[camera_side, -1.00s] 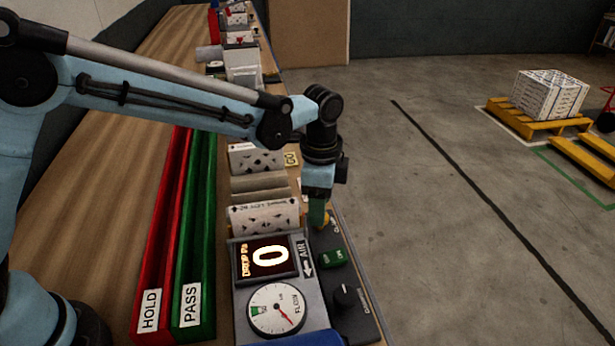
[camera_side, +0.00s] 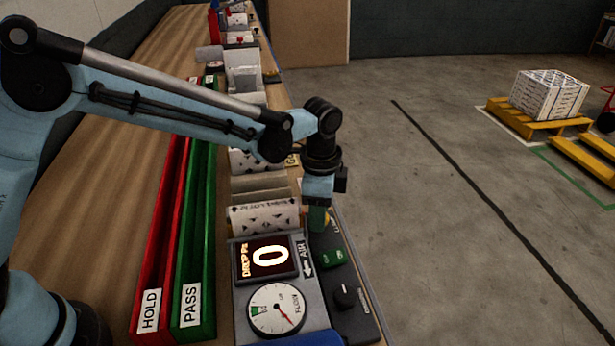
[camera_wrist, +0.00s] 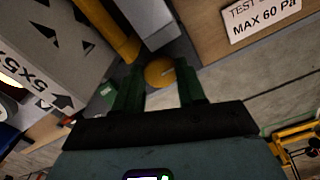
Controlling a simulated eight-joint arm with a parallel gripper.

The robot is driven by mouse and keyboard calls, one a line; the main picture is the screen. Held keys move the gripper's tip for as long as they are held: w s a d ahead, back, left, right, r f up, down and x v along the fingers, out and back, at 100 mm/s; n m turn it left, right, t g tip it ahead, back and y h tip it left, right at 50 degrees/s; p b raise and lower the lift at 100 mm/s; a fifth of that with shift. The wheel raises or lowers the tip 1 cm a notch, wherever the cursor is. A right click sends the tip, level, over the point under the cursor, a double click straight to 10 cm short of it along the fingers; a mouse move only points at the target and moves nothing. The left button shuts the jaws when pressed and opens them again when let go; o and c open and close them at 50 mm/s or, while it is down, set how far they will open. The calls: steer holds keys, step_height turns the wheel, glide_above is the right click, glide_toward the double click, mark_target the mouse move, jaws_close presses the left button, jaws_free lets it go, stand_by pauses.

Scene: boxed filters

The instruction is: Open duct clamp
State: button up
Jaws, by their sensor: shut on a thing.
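My gripper (camera_side: 318,218) hangs over the right side of the test rig, beside the box marked AIR. Its green fingers, also in the wrist view (camera_wrist: 160,88), are shut on a round yellow knob (camera_wrist: 160,72). In the side view the knob (camera_side: 327,222) is mostly hidden behind the fingers. A yellow bar (camera_wrist: 108,30) lies just beyond the knob in the wrist view; whether they join, I cannot tell. A white filter (camera_side: 264,219) with black arrows stands in the rig, left of my gripper.
A control panel with a green switch (camera_side: 333,257) and black dial (camera_side: 345,297) sits close in front. Red HOLD (camera_side: 150,290) and green PASS (camera_side: 194,290) troughs lie left.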

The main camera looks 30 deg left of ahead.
steer(key=shift+n, duration=0.3)
steer(key=n, duration=0.4)
steer(key=shift+n, duration=0.4)
steer(key=n, duration=0.4)
steer(key=shift+n, duration=0.4)
steer(key=o, duration=0.8)
